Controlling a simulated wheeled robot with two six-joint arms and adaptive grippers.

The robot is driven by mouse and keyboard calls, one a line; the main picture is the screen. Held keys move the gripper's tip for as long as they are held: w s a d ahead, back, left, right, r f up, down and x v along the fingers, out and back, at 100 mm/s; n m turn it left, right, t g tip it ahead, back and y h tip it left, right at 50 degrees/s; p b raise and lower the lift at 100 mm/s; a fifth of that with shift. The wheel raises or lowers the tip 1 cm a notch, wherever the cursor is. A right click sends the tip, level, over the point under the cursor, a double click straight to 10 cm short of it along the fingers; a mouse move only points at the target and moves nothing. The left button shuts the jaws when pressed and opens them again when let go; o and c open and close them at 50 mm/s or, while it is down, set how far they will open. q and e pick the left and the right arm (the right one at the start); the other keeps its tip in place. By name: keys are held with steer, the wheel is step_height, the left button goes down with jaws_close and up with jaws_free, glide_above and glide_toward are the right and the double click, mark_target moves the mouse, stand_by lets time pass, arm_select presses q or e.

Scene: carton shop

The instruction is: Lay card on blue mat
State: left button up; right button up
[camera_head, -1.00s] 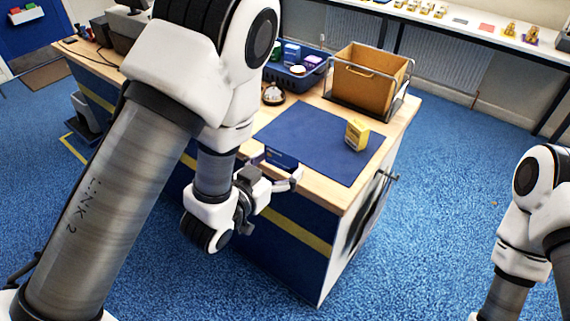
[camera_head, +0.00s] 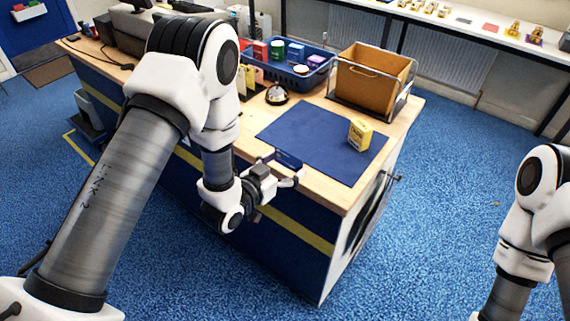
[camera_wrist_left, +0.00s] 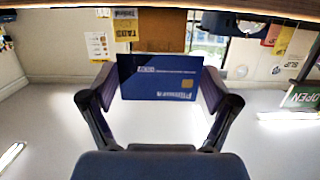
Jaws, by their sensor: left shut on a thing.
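My left gripper (camera_head: 283,168) is shut on a dark blue card (camera_head: 288,158) at the front edge of the counter, by the near-left edge of the blue mat (camera_head: 315,138). In the left wrist view, the card (camera_wrist_left: 158,77) sits between the two fingers, its printed face with a gold chip towards the camera. Whether the card touches the mat or counter cannot be told. A small yellow box (camera_head: 360,134) stands on the right part of the mat. My right gripper is out of view; only part of its arm shows at the right edge.
A brown open carton in a metal frame (camera_head: 370,80) stands behind the mat. A bell (camera_head: 276,94) and a blue basket of small packs (camera_head: 290,76) are at the back left. The left and middle of the mat are bare. The wooden counter top (camera_head: 405,112) ends near the mat.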

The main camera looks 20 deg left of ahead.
mark_target(285, 174)
arm_select(q)
steer(key=w, duration=0.2)
steer(key=shift+w+a, duration=0.3)
steer(key=shift+a, duration=0.1)
step_height(285, 174, down, 4)
steer(key=shift+w+r+p, duration=0.1)
steer(key=shift+w+p, duration=0.05)
steer(key=shift+p, duration=0.75)
steer(key=o, duration=0.3)
steer(key=shift+f+b, duration=0.2)
steer(key=shift+b, duration=0.1)
steer(key=shift+o, duration=1.1)
